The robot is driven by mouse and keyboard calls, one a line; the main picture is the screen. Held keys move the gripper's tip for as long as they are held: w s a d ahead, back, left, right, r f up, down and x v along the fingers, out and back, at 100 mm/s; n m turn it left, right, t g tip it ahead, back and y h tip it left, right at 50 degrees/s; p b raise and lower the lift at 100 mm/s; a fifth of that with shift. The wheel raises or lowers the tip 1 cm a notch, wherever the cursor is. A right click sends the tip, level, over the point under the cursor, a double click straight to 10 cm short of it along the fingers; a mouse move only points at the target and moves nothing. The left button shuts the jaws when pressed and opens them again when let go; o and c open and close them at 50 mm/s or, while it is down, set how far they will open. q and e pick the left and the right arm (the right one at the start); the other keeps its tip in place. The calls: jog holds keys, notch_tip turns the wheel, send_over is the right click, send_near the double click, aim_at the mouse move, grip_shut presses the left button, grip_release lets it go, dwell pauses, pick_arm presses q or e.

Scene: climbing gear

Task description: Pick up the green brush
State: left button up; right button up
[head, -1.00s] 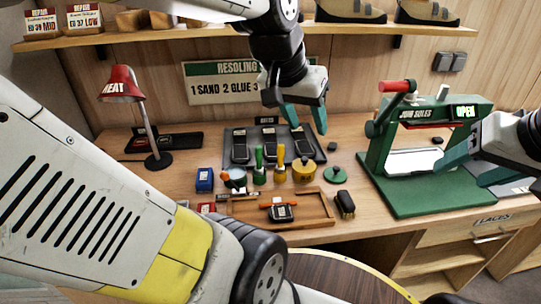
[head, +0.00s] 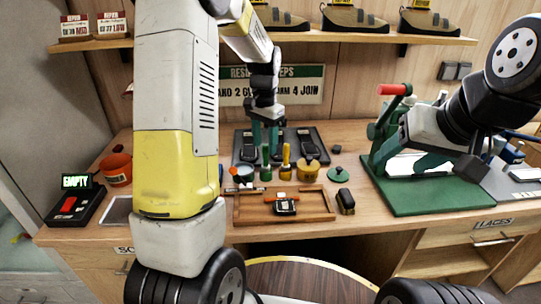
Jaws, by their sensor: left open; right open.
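The green brush (head: 265,160) stands upright on the workbench in the head view, just behind the wooden tray. A yellow-handled tool (head: 286,161) stands close to its right. My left gripper (head: 266,143) points down with its teal fingers apart, just above and behind the green handle in the picture. It holds nothing, and I cannot tell the exact depth gap. My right gripper (head: 412,158) is open and empty over the green press at the right.
A yellow pot (head: 307,171) and a green lid (head: 339,175) sit right of the tools. The wooden tray (head: 245,216) is in front, with a black brush (head: 345,201) beside it. The green press (head: 435,197) fills the right. Black shoe-sole plates lie behind the tools.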

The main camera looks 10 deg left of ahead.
aim_at(266, 165)
pick_arm(q)
notch_tip(266, 165, down, 6)
jog(key=shift+s+d+f, duration=0.1)
jog(key=shift+s, duration=0.05)
grip_shut()
dwell(0.3)
